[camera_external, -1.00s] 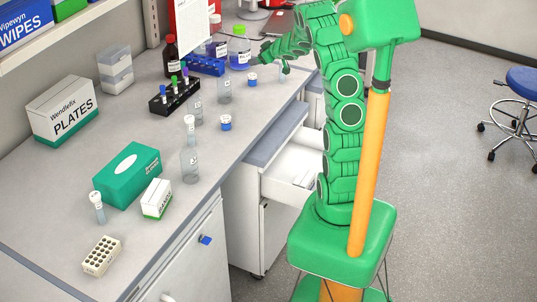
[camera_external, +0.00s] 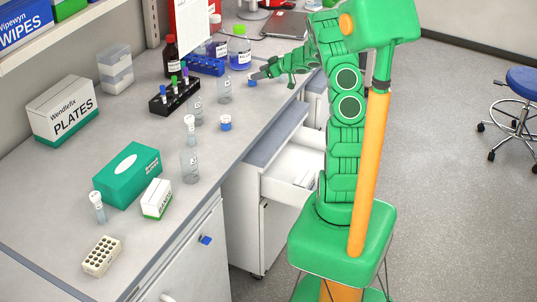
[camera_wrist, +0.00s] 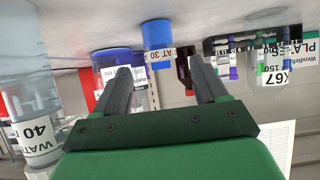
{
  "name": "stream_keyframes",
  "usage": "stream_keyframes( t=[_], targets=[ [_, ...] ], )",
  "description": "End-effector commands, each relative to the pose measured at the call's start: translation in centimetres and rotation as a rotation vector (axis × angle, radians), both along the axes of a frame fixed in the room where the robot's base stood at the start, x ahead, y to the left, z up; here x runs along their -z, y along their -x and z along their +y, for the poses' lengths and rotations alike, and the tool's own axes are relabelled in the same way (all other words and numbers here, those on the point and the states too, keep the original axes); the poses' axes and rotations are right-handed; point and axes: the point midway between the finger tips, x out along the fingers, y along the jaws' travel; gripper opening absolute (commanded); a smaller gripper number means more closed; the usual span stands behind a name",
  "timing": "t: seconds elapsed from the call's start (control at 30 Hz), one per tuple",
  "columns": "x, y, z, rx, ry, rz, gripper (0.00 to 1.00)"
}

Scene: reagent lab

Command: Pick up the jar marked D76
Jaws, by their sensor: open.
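No label that I can read says D76. Two small white jars with blue parts stand on the bench in the external view, one nearer (camera_external: 226,124) and one farther (camera_external: 252,83). My gripper (camera_external: 260,75) is low over the bench, close beside the farther jar and partly overlapping it. In the wrist view, which is upside down, my gripper (camera_wrist: 162,78) has its fingers apart with nothing held. A small blue and white labelled jar (camera_wrist: 157,34) shows ahead between the fingertips, apart from them; its label is only partly visible.
A clear bottle with a water label (camera_wrist: 35,125) stands close at the left of the wrist view. A blue-liquid bottle (camera_external: 239,54), clear flask (camera_external: 224,91) and black tube rack (camera_external: 174,96) stand around. An open drawer (camera_external: 290,165) juts out below the bench.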

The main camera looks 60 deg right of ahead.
Motion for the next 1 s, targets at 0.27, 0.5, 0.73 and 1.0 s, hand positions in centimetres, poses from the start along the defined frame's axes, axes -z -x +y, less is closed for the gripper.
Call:
stream_keyframes(
  t=[0.27,0.5,0.73,1.0],
  targets=[
    [1.5,-2.2,0.3,-0.003,-0.001,0.001,0.72],
    [2.4,-4.2,0.2,0.001,0.003,0.0,0.72],
    [2.5,-4.3,0.1,0.001,0.002,0.001,0.72],
    [2.5,-4.3,0.1,0.001,0.002,0.001,0.34]
  ],
)
